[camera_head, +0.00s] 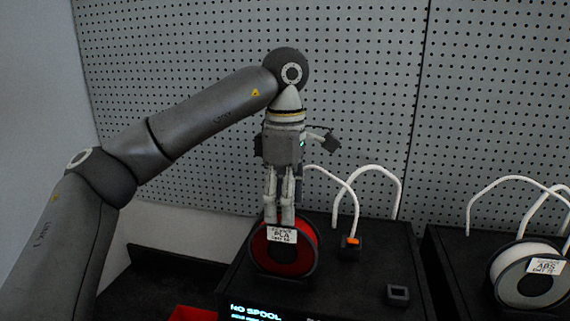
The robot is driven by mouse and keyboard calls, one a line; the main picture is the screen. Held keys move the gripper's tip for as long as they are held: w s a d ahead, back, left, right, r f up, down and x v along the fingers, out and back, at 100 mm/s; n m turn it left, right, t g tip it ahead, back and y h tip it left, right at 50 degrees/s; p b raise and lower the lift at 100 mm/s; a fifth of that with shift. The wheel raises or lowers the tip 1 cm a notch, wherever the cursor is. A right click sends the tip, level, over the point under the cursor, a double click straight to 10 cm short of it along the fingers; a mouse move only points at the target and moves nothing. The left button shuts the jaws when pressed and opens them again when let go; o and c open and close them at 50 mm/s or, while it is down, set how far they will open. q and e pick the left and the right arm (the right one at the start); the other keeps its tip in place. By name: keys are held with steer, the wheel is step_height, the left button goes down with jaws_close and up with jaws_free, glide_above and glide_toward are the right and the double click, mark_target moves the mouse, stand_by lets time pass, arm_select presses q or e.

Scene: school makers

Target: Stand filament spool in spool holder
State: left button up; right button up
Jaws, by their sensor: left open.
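A filament spool with red filament and dark flanges (284,258) stands upright on top of a black machine (375,275). A white PLA label (282,236) shows at its upper edge. My left gripper (280,220) points straight down at the top of the spool, just above the label. It is open; I cannot tell whether its fingertips touch the spool. The spool's underside is hidden, so I cannot tell whether it sits in a holder. The machine's display (256,311) reads "NO SPOOL". My right gripper is not in view.
A small black block with an orange part (352,242) and a small square dark piece (398,294) are on the machine. White tubes (397,180) arch behind. A white ABS spool (522,278) stands on another black machine at right. A pegboard (350,80) closes the back.

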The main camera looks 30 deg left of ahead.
arm_select(q)
step_height(320, 180, up, 8)
steer(key=shift+p, duration=0.4)
steer(key=shift+f, duration=0.1)
stand_by(0.4)
